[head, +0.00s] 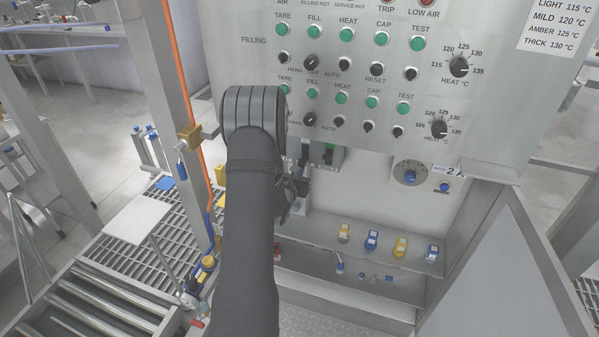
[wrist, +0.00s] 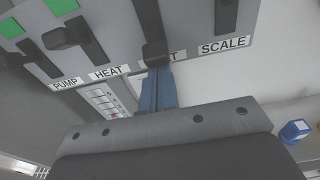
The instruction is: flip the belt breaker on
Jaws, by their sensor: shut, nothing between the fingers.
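The belt breaker (wrist: 155,50) shows in the wrist view as a dark lever low in its slot. Its label is mostly hidden behind my fingers, with only a final T readable, between HEAT and SCALE. My gripper (wrist: 158,88) has its blue fingers together and empty, with the tips at or just under that lever; I cannot tell whether they touch. In the head view, the grey breaker box (head: 327,154) is partly hidden by my arm, and the fingertips cannot be made out.
The heat breaker lever (wrist: 62,37) is left of the belt one and sits higher. The control panel (head: 490,110) with knobs and green buttons overhangs the recess. A shelf (head: 385,245) with several yellow and blue items lies below. An open cabinet door (head: 505,265) stands at right.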

